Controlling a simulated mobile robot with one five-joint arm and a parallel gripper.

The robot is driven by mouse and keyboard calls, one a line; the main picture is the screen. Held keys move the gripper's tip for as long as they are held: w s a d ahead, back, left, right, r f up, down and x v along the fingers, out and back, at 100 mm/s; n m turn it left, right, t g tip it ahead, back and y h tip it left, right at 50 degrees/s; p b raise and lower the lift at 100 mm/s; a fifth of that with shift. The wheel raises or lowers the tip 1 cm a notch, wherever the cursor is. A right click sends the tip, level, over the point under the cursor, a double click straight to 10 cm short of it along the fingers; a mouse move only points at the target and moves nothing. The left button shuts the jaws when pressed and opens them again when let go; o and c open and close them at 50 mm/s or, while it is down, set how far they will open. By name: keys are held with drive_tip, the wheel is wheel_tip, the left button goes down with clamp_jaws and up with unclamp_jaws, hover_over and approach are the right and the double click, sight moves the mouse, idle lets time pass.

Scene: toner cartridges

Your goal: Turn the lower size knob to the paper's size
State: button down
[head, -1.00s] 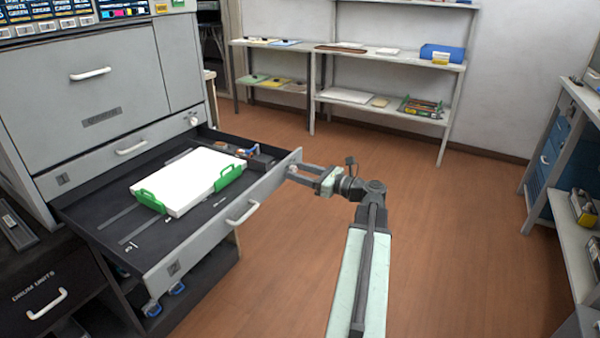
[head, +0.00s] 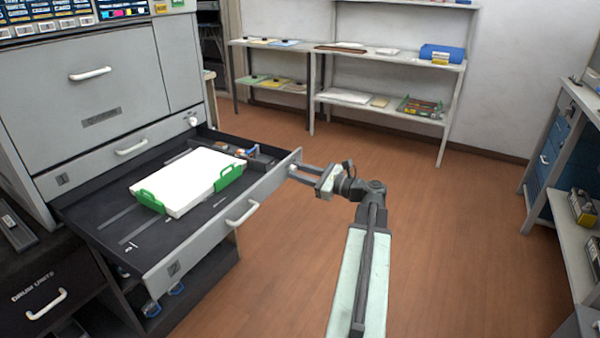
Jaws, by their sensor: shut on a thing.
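The lower paper drawer (head: 163,269) of the grey printer is pulled open. A stack of white paper (head: 190,178) lies in it between green guides (head: 229,174). My gripper (head: 296,169) is at the right end of the drawer front, shut on the lower size knob there. The knob is mostly hidden by the fingers, so its setting cannot be read. The upper knob (head: 193,121) shows as a small white dial at the right end of the closed drawer above.
The open drawer juts out into the room, with a white handle (head: 242,213) on its front. A shelf unit (head: 391,64) stands at the back wall and another shelf (head: 566,214) at the right. The wooden floor between is clear.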

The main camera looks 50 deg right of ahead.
drive_tip(key=n, duration=0.6)
drive_tip(key=shift+n, duration=0.3)
idle(0.4)
drive_tip(key=c, duration=1.1)
unclamp_jaws()
drive_tip(key=shift+c, duration=0.2)
drive_tip(key=v, duration=0.8)
drive_tip(key=shift+w, duration=0.15)
